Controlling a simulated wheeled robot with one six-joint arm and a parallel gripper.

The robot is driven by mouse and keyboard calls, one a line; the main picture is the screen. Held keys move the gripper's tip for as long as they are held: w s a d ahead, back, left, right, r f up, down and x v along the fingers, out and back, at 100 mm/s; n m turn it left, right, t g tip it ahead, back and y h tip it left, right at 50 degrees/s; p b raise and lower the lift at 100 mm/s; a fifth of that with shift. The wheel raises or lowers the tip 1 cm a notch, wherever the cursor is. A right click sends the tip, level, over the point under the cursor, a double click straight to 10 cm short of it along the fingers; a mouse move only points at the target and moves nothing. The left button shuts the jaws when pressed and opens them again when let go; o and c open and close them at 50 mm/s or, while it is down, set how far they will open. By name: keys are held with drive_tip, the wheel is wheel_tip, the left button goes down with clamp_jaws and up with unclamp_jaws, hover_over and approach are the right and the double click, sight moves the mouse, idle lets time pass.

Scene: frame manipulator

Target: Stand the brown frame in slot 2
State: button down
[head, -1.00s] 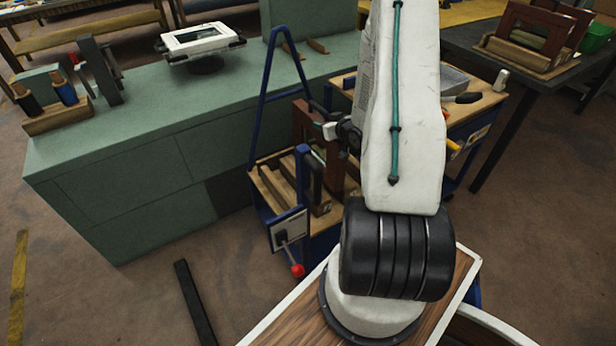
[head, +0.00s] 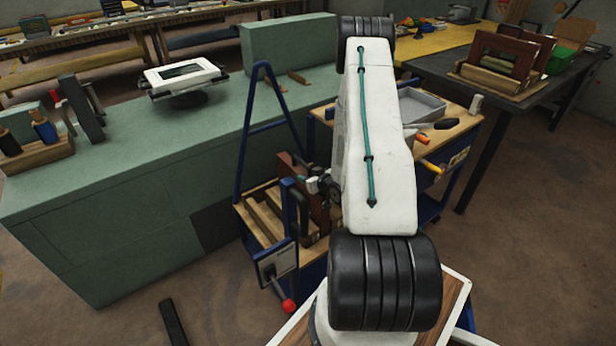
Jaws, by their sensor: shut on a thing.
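The brown frame (head: 318,207) is in my gripper (head: 322,184), at the right side of the wooden slotted rack (head: 262,222) on the blue cart. My gripper is shut on the frame's upper part. The frame looks tilted, and its lower part is partly hidden behind a dark upright on the cart. I cannot tell whether its lower edge is inside a slot or above it. Slot numbers are not readable, so slot 2 cannot be picked out. My arm hides part of the area right of the gripper.
The cart has a tall blue A-shaped post (head: 243,135) and a red-knobbed lever (head: 288,305). A green bench (head: 110,200) stands close on the left, with a white framed item (head: 185,74) on it. Another brown frame (head: 508,57) stands in a rack on the right table.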

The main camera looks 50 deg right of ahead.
drive_tip(key=c, duration=0.8)
unclamp_jaws()
drive_tip(key=shift+f, duration=0.1)
drive_tip(key=shift+c, duration=0.2)
